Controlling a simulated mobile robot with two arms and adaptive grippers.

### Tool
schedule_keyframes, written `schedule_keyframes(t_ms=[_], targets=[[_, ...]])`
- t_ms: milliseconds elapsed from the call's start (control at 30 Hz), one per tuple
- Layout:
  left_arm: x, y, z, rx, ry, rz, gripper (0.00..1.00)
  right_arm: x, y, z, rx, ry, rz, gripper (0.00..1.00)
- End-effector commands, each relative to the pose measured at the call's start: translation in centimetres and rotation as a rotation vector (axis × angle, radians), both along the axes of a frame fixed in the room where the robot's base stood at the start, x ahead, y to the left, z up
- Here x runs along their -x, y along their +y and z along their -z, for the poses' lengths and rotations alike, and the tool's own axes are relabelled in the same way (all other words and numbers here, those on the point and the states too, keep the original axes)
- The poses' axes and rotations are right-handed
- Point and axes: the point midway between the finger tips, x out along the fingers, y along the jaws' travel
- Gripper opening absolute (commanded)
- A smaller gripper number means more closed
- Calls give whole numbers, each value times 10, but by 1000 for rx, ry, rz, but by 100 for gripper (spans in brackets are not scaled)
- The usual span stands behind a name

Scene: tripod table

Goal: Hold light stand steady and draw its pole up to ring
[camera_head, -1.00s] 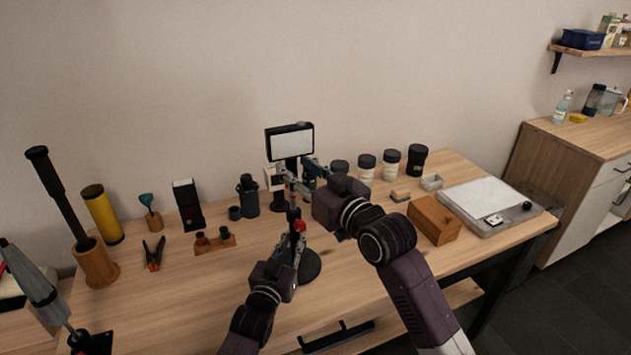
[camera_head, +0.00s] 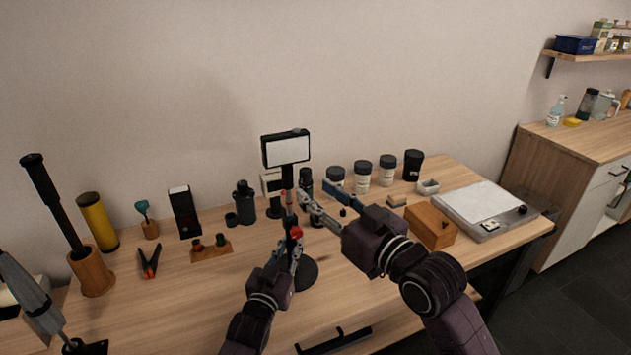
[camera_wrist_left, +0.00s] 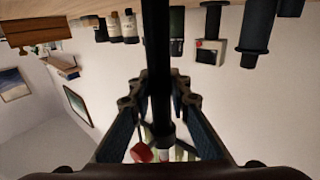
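The light stand has a white-faced panel (camera_head: 286,149) on top, a thin pole (camera_head: 289,203), a red knob (camera_head: 296,232) and a round black base (camera_head: 303,272). It stands upright on the table. My left gripper (camera_head: 293,246) is closed around the lower tube below the red knob. In the left wrist view its fingers (camera_wrist_left: 161,90) flank the dark tube closely, with the red knob (camera_wrist_left: 142,152) near them. My right gripper (camera_head: 314,191) is open and empty, just right of the pole, between panel and knob.
Several dark-lidded jars (camera_head: 362,174) stand behind and right of the stand. A wooden box (camera_head: 431,225) and a flat white-topped device (camera_head: 486,207) are at the right. Pliers (camera_head: 149,262) and a small wooden rack (camera_head: 211,248) lie left.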

Motion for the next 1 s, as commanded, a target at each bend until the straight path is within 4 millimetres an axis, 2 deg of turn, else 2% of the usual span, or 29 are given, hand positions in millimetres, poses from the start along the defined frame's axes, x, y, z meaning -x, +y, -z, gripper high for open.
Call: schedule_keyframes(t_ms=[33, 167, 567, 767, 1000], targets=[[1, -1, 2, 0, 3, 1, 22, 0, 0, 0, 0, 0, 0, 36], [0, 0, 1, -1, 2, 1, 37, 0, 0, 0, 0, 0, 0, 36], [5, 2, 1, 0, 1, 0, 37, 0, 0, 0, 0, 0, 0, 36], [31, 11, 1, 0, 1, 0, 37, 0, 0, 0, 0, 0, 0, 36], [76, 28, 2, 0, 3, 0, 37, 0, 0, 0, 0, 0, 0, 36]])
